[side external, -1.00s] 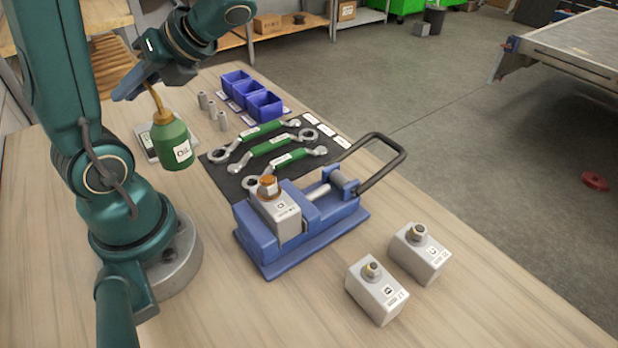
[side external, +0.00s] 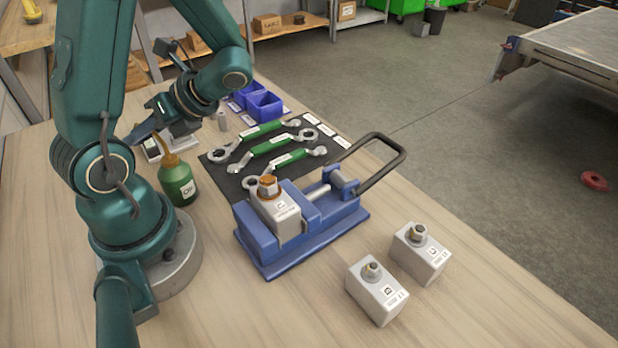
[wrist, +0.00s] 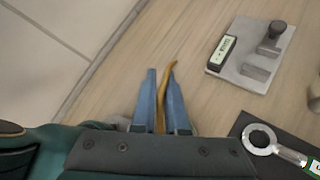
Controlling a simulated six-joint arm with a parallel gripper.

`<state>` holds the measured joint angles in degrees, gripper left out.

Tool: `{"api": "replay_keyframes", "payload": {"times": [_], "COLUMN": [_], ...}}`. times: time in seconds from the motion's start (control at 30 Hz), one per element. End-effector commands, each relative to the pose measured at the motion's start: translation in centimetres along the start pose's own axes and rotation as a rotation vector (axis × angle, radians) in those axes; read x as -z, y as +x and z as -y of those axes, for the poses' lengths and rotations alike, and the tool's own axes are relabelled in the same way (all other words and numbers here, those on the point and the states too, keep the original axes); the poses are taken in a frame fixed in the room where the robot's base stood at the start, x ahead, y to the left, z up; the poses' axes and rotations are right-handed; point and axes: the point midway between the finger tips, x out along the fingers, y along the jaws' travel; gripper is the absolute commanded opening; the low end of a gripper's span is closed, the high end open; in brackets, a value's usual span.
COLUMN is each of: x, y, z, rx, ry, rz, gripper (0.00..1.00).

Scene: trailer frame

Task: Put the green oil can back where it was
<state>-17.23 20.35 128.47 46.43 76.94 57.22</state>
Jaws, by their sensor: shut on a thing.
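The green oil can (side external: 178,184) is upright on or just above the wooden bench, beside my arm's base. Whether its bottom touches the bench is hard to tell. My gripper (side external: 156,134) is shut on its thin brass spout. In the wrist view the blue fingers of my gripper (wrist: 163,85) lie on both sides of the spout (wrist: 161,100).
A grey plate with a small display (wrist: 247,58) lies near the spout. Wrenches on a dark mat (side external: 222,178), blue bins (side external: 265,105) and a blue vise (side external: 300,225) stand to the right. Two grey blocks (side external: 378,290) sit at the front right.

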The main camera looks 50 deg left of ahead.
Motion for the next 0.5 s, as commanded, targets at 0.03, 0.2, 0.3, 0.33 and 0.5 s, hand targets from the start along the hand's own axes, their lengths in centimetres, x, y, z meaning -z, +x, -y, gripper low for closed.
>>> {"api": "replay_keyframes", "payload": {"times": [0.03,0.2,0.3,0.33,0.5], "x": [-0.03,-0.01,0.17,0.16,0.15], "y": [-0.01,0.01,0.14,0.12,0.11], "z": [-0.01,0.00,0.10,0.10,0.10], "rx": [0.000,-0.001,-0.001,0.000,0.000], "ry": [0.000,0.001,0.001,0.001,0.001], "rz": [0.001,0.001,0.001,0.001,0.001], "gripper": [0.00,0.00,0.15,0.26,0.41]}}
